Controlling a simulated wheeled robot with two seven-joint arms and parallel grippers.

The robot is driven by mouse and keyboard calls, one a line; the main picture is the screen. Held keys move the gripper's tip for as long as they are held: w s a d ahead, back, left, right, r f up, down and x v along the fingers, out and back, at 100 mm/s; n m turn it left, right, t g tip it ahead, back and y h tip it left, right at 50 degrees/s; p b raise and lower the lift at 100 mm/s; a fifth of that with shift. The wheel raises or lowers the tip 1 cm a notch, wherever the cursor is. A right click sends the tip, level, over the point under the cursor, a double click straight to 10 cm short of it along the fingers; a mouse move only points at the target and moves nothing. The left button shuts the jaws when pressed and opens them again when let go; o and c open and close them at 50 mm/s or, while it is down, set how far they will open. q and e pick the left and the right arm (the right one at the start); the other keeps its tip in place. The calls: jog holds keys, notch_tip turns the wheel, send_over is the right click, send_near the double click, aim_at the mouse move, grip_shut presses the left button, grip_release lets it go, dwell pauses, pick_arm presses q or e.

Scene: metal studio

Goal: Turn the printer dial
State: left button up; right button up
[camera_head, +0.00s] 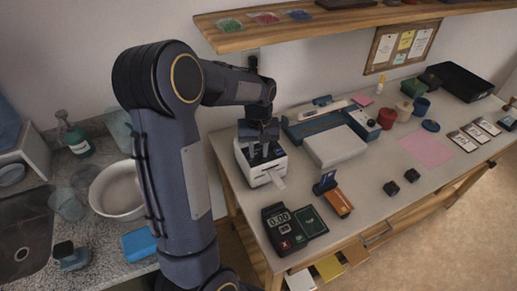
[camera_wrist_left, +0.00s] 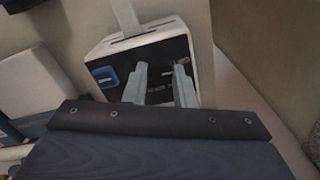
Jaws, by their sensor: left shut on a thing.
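My left gripper (camera_head: 265,153) reaches down onto the printer's top. In the left wrist view, its two grey fingers (camera_wrist_left: 160,72) are slightly apart over the black panel of the printer (camera_wrist_left: 198,48), beside a blue display (camera_wrist_left: 104,77). It is shut on the dial, which the fingers mostly hide. My right gripper is not in view.
A card reader (camera_head: 279,228) with a green pad stands in front of the printer. A white-lidded device (camera_head: 334,146) is to its right. A shelf (camera_head: 320,24) hangs above. A counter with a white bowl (camera_head: 118,190) and sink lies left. The table's front right is mostly clear.

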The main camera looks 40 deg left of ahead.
aim_at(258, 153)
pick_arm(q)
jog(key=shift+n, duration=0.4)
jog(key=o, duration=1)
jog(key=shift+r, duration=3.95)
